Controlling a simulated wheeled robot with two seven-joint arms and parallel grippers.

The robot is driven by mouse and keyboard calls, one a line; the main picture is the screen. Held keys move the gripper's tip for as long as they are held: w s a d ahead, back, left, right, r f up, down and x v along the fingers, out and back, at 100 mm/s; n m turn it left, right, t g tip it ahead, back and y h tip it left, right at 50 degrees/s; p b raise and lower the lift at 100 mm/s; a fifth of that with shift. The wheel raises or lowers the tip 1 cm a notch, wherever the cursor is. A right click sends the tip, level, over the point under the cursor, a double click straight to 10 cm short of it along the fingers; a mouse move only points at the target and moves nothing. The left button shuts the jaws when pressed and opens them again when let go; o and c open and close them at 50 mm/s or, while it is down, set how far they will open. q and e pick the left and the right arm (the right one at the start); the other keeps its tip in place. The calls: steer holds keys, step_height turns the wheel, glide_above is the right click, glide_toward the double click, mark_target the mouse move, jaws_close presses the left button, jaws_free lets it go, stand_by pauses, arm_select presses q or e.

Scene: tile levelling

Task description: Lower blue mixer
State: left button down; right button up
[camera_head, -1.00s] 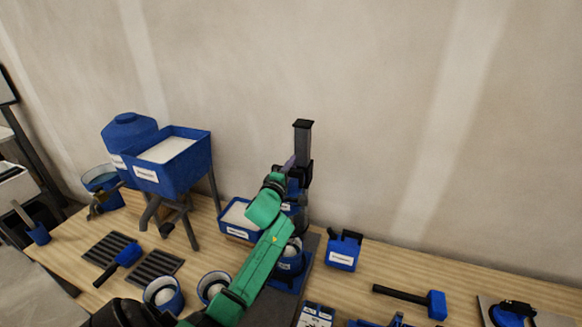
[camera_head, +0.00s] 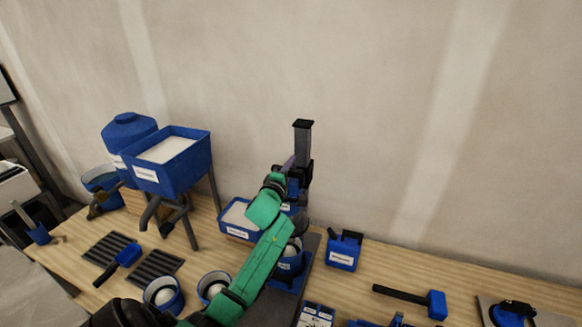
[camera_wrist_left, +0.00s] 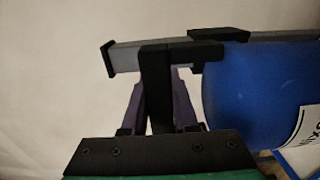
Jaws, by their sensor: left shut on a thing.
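The blue mixer shows in the left wrist view as a large blue cylinder (camera_wrist_left: 240,95) beside a grey column with black fittings. In the head view the mixer's column (camera_head: 303,142) stands upright near the wall, with a black carriage partway up. My arm hides much of the mixer body. A blue bucket (camera_head: 291,264) with pale content stands at the column's base, partly behind my arm. My left gripper (camera_head: 289,163) is at the carriage. In the wrist view its purple fingers (camera_wrist_left: 158,95) are on either side of a black handle bar (camera_wrist_left: 157,85), shut on it.
Left of the mixer are a blue tray (camera_head: 236,231), a blue hopper (camera_head: 150,183) on legs and open buckets (camera_head: 164,296). Bare wood lies between these two.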

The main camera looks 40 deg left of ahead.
arm_select(q)
step_height(320, 180, down, 12)
steer(key=b, duration=0.8)
steer(key=shift+f, duration=0.75)
steer(key=c, duration=0.7)
jaws_free()
steer(key=shift+r, duration=0.2)
steer(key=shift+s+d, duration=0.1)
steer(key=shift+s, duration=0.05)
